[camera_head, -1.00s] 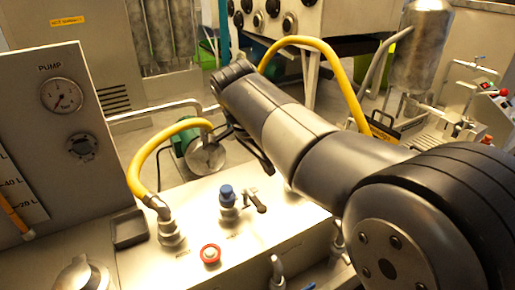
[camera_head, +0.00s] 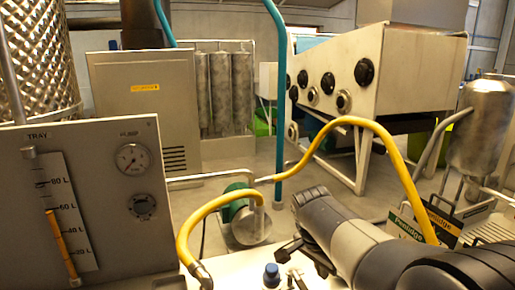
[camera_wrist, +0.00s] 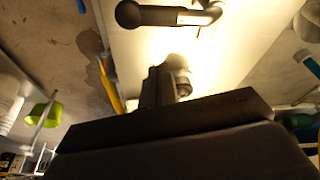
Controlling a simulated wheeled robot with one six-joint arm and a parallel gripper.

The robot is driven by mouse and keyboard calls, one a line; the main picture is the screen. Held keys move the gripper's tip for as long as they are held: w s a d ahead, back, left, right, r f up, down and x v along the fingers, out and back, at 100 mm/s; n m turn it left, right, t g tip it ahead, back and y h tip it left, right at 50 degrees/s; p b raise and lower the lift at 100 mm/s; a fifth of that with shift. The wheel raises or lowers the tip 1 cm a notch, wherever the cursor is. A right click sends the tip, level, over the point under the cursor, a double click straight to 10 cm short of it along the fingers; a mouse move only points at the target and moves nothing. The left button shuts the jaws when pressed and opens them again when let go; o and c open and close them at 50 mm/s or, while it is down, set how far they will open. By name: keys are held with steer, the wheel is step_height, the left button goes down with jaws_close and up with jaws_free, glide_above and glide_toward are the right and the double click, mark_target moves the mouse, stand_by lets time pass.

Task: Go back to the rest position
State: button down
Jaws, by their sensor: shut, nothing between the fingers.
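My gripper (camera_head: 304,252) shows as a dark shape at the end of my grey and black arm, low and right of centre in the head view. It is over the pale top of the press trailer (camera_head: 240,270), left of the arm's wrist. In the wrist view my gripper (camera_wrist: 165,88) is dark, shut and empty, pointing towards the pale panel (camera_wrist: 230,50). A black valve handle (camera_wrist: 165,15) lies beyond its fingertips, apart from them. The blue knob (camera_head: 271,274) is just left of the gripper in the head view.
The pump panel (camera_head: 95,190) with its gauge stands at left. A yellow hose (camera_head: 205,208) rises from the trailer top beside a green pump (camera_head: 240,212). Another yellow hose (camera_head: 385,140) arches behind my arm. A teal pipe (camera_head: 281,110) stands upright behind. Open floor shows between the machines.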

steer(key=w+f+n+t+y+p, duration=0.1)
steer(key=w+n+y+p, duration=0.2)
steer(key=w+n, duration=0.3)
steer(key=shift+w+d+n+t+p, duration=0.35)
steer(key=shift+n+p, duration=0.5)
steer(key=shift+n, duration=1.95)
steer(key=shift+a+f, duration=0.1)
steer(key=shift+f, duration=0.05)
steer(key=shift+s, duration=0.15)
